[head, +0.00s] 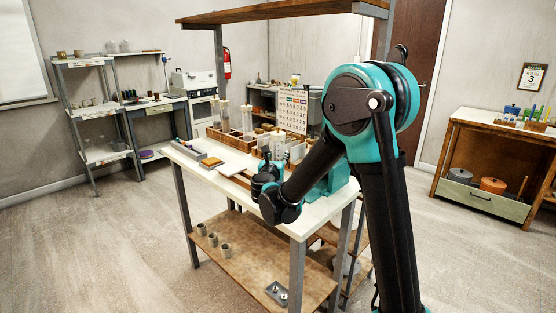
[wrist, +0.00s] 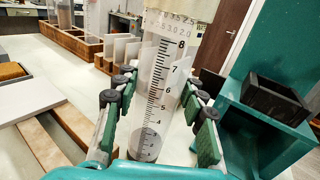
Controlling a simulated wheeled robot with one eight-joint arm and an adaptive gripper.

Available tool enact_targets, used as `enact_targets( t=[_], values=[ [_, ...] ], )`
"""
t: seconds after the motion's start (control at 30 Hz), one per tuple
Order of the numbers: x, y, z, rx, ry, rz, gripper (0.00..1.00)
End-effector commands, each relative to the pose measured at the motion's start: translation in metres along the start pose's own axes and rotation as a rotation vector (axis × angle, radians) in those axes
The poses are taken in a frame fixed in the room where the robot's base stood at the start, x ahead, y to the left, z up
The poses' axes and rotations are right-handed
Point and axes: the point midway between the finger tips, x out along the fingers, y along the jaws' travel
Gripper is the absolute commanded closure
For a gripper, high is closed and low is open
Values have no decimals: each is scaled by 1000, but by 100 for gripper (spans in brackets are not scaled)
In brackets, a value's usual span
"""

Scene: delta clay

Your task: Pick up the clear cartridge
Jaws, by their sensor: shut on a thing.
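The clear cartridge (wrist: 168,88) is a tall transparent tube with black scale marks and numbers. It stands close to upright in the middle of the wrist view, and its lower end shows near the gripper's base. My gripper (wrist: 157,100) has green-padded fingers on both sides of it and is shut on it. In the head view my gripper (head: 267,180) is over the white worktable, with a clear tube (head: 277,147) just above it. I cannot tell whether the cartridge's bottom touches the table.
The white worktable (head: 313,221) carries wooden racks (head: 234,138) with clear tubes. A teal stand with a dark bin (wrist: 275,97) is close on the right in the wrist view. Wooden strips and a grey slab (wrist: 25,102) lie at left. A wooden shelf (head: 270,12) hangs above.

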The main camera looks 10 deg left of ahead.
Motion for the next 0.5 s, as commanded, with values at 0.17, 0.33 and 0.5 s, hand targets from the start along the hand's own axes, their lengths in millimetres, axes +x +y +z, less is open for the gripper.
enact_targets(
  t=[0.17,0.33,0.5],
  values=[
    [0,0,10,0,0,0,92],
    [0,0,34,0,0,0,92],
    [-1,0,75,0,0,0,92]
  ],
)
